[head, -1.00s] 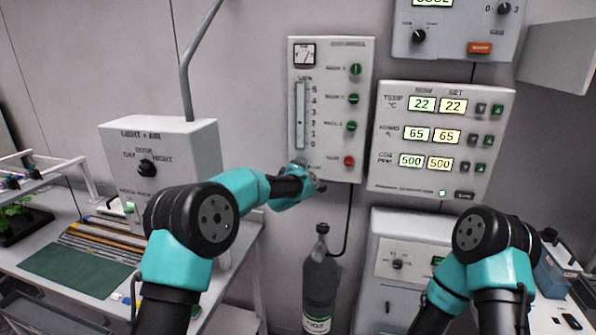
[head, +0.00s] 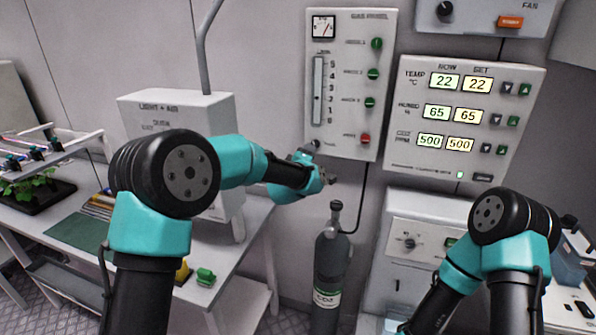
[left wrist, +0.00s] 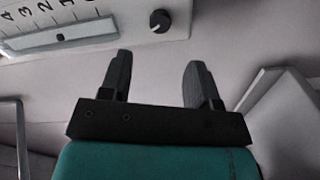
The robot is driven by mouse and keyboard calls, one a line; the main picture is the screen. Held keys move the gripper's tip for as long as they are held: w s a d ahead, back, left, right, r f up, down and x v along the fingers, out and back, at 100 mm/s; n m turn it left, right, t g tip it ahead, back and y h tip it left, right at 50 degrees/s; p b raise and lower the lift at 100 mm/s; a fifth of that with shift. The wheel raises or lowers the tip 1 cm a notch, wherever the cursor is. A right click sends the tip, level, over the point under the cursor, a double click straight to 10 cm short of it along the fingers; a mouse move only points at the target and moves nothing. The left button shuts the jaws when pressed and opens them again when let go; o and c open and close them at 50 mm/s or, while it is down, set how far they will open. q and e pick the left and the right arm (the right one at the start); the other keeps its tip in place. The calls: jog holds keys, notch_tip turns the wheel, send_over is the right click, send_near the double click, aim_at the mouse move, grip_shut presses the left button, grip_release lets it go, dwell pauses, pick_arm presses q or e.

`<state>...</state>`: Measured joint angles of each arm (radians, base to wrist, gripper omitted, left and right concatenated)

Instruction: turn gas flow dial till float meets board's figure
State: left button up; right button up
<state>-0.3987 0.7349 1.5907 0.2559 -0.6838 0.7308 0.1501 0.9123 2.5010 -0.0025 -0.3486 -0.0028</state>
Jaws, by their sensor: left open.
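The gas panel (head: 343,130) hangs on the back wall with an upright flow tube (head: 318,90) and a numbered scale. Its round dial (head: 315,143) sits below the tube, partly behind my left arm. In the left wrist view the black dial (left wrist: 160,21) shows clear, with a pale pointer mark. There a small dark float (left wrist: 60,38) shows in the tube, roughly between 1 and 2. My left gripper (left wrist: 158,62) is open and empty, apart from the dial; the head view shows it (head: 328,180) below the panel. My right gripper is out of view. I see no board with a figure.
A grey gas bottle (head: 328,265) stands below the left gripper. A display panel (head: 462,120) is right of the gas panel. A light control box (head: 180,105) stands left. A bench (head: 225,255) with a green mat is at left. The wall around the gripper is clear.

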pick_arm(q)
jog(key=v, duration=0.8)
jog(key=shift+s, duration=0.25)
jog(key=shift+a, duration=0.1)
jog(key=s+a+f+m+g, duration=0.2)
jog(key=s+a+f+g, duration=0.15)
jog(key=f, duration=0.65)
jog(key=s+a+f+m+g, duration=0.2)
jog(key=s+a+f, duration=0.2)
jog(key=f, duration=0.6)
jog(key=s+a+f+m+g, duration=0.2)
jog(key=s+a+f+g, duration=0.15)
jog(key=f, duration=0.65)
jog(key=s+a+f+m+g, duration=0.1)
jog(key=s+a+f+g, duration=0.1)
jog(key=s+f, duration=0.3)
jog(key=s+a+f+m+g, duration=0.1)
jog(key=s+f, duration=0.4)
jog(key=s, duration=0.6)
jog(key=s+a+f+m+g, duration=0.1)
jog(key=s+a+f+g, duration=0.3)
jog(key=s, duration=0.5)
jog(key=shift+f+m+g, duration=0.3)
jog(key=shift+f, duration=0.4)
jog(key=shift+y, duration=0.3)
